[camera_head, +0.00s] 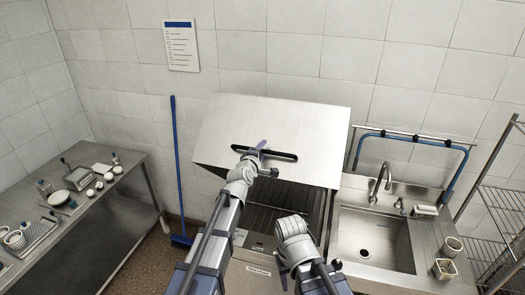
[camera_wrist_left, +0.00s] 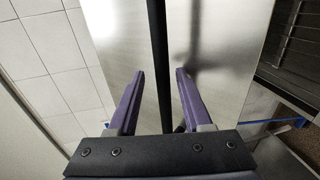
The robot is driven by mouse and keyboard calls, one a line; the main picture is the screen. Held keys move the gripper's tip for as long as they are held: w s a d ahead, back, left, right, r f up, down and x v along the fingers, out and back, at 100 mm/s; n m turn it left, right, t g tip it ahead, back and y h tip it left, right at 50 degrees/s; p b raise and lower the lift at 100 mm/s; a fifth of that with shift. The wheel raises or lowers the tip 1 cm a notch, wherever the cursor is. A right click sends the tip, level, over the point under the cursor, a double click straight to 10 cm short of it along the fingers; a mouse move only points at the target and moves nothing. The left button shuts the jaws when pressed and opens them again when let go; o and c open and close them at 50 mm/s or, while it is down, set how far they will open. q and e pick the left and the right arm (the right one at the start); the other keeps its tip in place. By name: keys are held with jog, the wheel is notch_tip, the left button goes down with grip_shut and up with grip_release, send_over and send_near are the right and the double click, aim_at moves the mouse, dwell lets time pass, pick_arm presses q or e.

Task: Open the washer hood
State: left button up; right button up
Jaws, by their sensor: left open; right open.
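The washer hood (camera_head: 310,122) is a large brushed-steel cover, tilted up and back, with the dark rack interior (camera_head: 270,208) showing below its lower edge. A long black bar handle (camera_head: 285,156) crosses its front. My left gripper (camera_head: 258,155) is at the left part of this handle. In the left wrist view the purple fingers of my left gripper (camera_wrist_left: 158,90) are open, one on each side of the black handle (camera_wrist_left: 157,45), with gaps between. The hood's steel face (camera_wrist_left: 220,45) lies behind. My right gripper (camera_head: 284,268) is low in front of the washer, away from the handle; its fingertips are hard to make out.
A steel sink (camera_head: 375,238) with a faucet (camera_head: 381,182) stands right of the washer. A steel table (camera_head: 95,215) with dishes is at the left. A blue-handled broom (camera_head: 176,165) leans on the wall beside the hood. A wire shelf (camera_head: 498,215) is at far right.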

pick_arm(q)
jog(key=p+v, duration=0.1)
jog(key=v, duration=0.6)
jog(key=shift+s, duration=0.2)
jog(key=s+d+f+m+g+b, duration=0.25)
jog(key=s+f+m+b, duration=0.2)
jog(key=f, duration=0.35)
jog(key=s+d+f+m+g+b, duration=0.25)
jog(key=s+f+b, duration=0.2)
jog(key=f, duration=0.35)
jog(key=s+d+f+m+g+b, duration=0.25)
jog(key=s+f+m, duration=0.2)
jog(key=f, duration=0.45)
jog(key=s+a+f+m+g+y+b, duration=0.2)
jog(key=s+a+f+m+g+b, duration=0.1)
jog(key=s+f, duration=0.4)
jog(key=s+a+f+m+g+y+b, duration=0.3)
jog(key=s+f+b, duration=0.4)
jog(key=s, duration=0.4)
jog(key=shift+s+a+f+m+g, duration=0.15)
jog(key=shift+a+f+m+g, duration=0.2)
jog(key=shift+m+g, duration=0.6)
jog(key=shift+r, duration=0.1)
